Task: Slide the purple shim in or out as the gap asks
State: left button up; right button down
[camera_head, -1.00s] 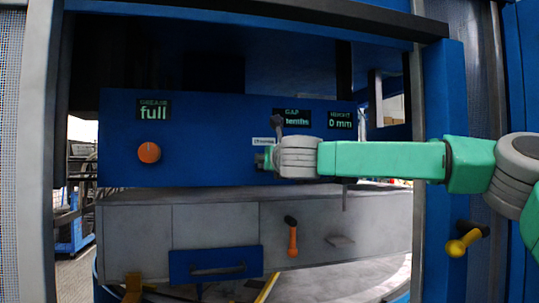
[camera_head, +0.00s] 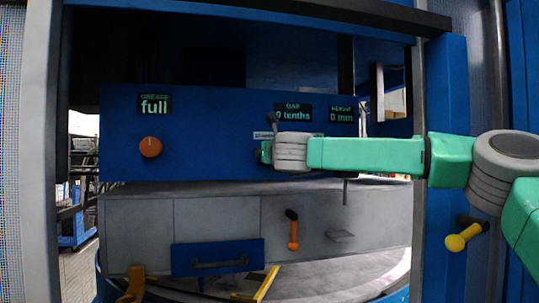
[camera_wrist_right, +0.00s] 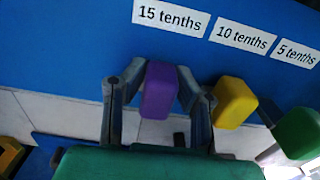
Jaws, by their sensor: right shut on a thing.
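The purple shim (camera_wrist_right: 160,88) stands out from the blue panel below the "15 tenths" label (camera_wrist_right: 170,17) in the right wrist view. My right gripper (camera_wrist_right: 158,80) is shut on it, one finger on each side. My left gripper is not in view.
A yellow shim (camera_wrist_right: 234,102) sits close right of the purple one, and a green shim (camera_wrist_right: 298,133) farther right. The panel has an orange knob (camera_head: 150,147) and a height display (camera_head: 341,115) reading 0 mm. A blue post (camera_head: 447,100) stands near my right arm.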

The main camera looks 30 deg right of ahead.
jog(key=shift+r, duration=0.1)
jog(key=c, duration=1.4)
grip_release()
jog(key=shift+c, duration=0.2)
jog(key=shift+o, duration=0.8)
jog(key=shift+w+d, duration=0.15)
jog(key=shift+w, duration=0.1)
jog(key=shift+s, duration=0.1)
jog(key=shift+s, duration=0.2)
jog(key=v, duration=1.1)
jog(key=shift+f, duration=0.35)
jog(key=shift+s, duration=0.15)
